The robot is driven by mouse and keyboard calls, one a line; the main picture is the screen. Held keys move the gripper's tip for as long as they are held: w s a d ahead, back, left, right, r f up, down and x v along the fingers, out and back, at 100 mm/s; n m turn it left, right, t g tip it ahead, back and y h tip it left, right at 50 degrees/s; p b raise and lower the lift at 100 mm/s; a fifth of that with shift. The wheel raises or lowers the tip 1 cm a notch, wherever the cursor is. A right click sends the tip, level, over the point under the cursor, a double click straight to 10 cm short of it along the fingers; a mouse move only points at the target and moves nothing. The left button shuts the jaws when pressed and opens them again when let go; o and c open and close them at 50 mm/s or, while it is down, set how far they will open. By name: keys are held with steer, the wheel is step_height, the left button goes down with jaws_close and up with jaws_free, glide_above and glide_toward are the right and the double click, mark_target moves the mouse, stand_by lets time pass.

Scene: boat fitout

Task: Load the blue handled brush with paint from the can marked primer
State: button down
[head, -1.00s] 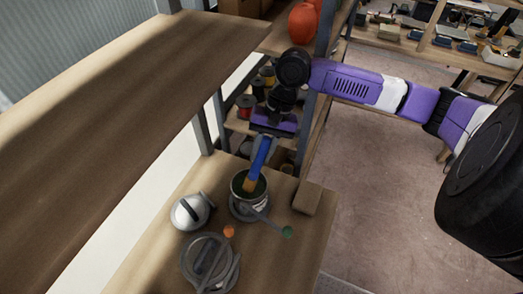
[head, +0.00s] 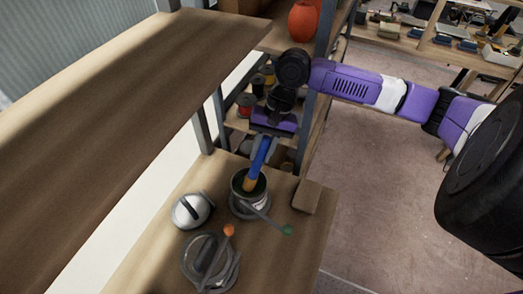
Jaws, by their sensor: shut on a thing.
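My gripper (head: 266,140) is shut on the blue handled brush (head: 262,153) and holds it nearly upright, tilted slightly, bristles down. The brush's tan lower part (head: 250,184) is inside the mouth of an open dark can (head: 237,190) on the wooden bench. The bristle tips are hidden by the can's rim, so I cannot tell how deep they are. The can has a pale label on its side, too small to read. It sits in a grey holder with a handle ending in a green knob (head: 287,230).
A white rounded object (head: 190,211) and a grey round item with an orange-tipped handle (head: 209,262) stand close left and in front. A wooden block (head: 307,196) lies right of the can. A wide shelf board (head: 110,110) overhangs on the left; shelf posts stand behind.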

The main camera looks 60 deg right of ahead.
mark_target(262, 144)
steer(key=shift+f, duration=0.5)
stand_by(1.2)
steer(key=shift+r, duration=0.1)
steer(key=shift+r, duration=3.45)
steer(key=shift+s, duration=0.1)
